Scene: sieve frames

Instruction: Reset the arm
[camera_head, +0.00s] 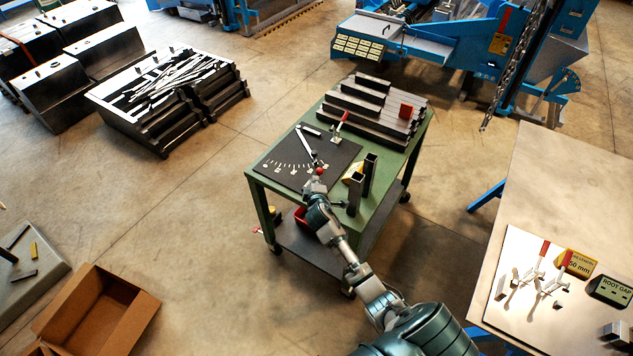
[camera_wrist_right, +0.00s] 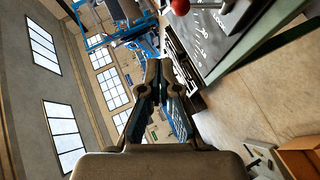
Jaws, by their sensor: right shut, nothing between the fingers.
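My right arm reaches up from the bottom of the head view to the green cart (camera_head: 262,196). Its gripper (camera_head: 314,188) is at the cart's near edge, just below a red ball knob (camera_head: 320,171) at the end of a pale lever (camera_head: 305,140). In the right wrist view the gripper (camera_wrist_right: 165,75) is shut and empty. The red knob (camera_wrist_right: 180,6) shows there at the top edge, apart from the fingers. The lever lies over a dark plate (camera_head: 283,155) with a marked arc. My left gripper is not in view.
Upright dark tubes (camera_head: 356,190) stand close right of the gripper. A table (camera_head: 560,190) with clamps is at right. An open cardboard box (camera_head: 128,318) is at lower left.

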